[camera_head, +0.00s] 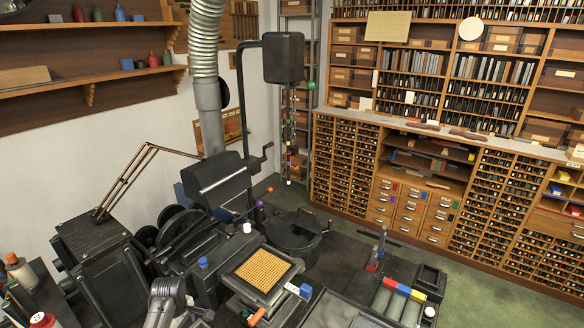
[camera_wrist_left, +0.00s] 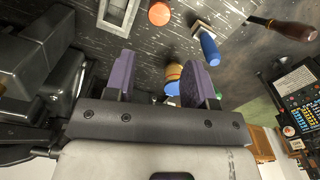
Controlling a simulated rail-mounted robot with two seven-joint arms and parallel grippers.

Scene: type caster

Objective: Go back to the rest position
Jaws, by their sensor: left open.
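My left arm (camera_head: 166,300) is at the bottom of the head view, left of the tray with a yellow grid; its fingertips are hard to make out there. In the left wrist view my left gripper (camera_wrist_left: 158,80) has its two purple-padded fingers apart. A small yellow, orange and blue object (camera_wrist_left: 173,75) shows beyond the gap, close to the right finger in the picture. I cannot tell its distance, and nothing is visibly gripped. My right gripper is in neither view.
The black casting machine (camera_head: 190,235) stands close beside my left arm. The yellow-gridded tray (camera_head: 262,270) is to its right. In the wrist view an orange knob (camera_wrist_left: 159,13), a blue handle (camera_wrist_left: 209,48) and a dark wooden handle (camera_wrist_left: 290,28) lie beyond the fingers. Type cabinets (camera_head: 410,180) line the back.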

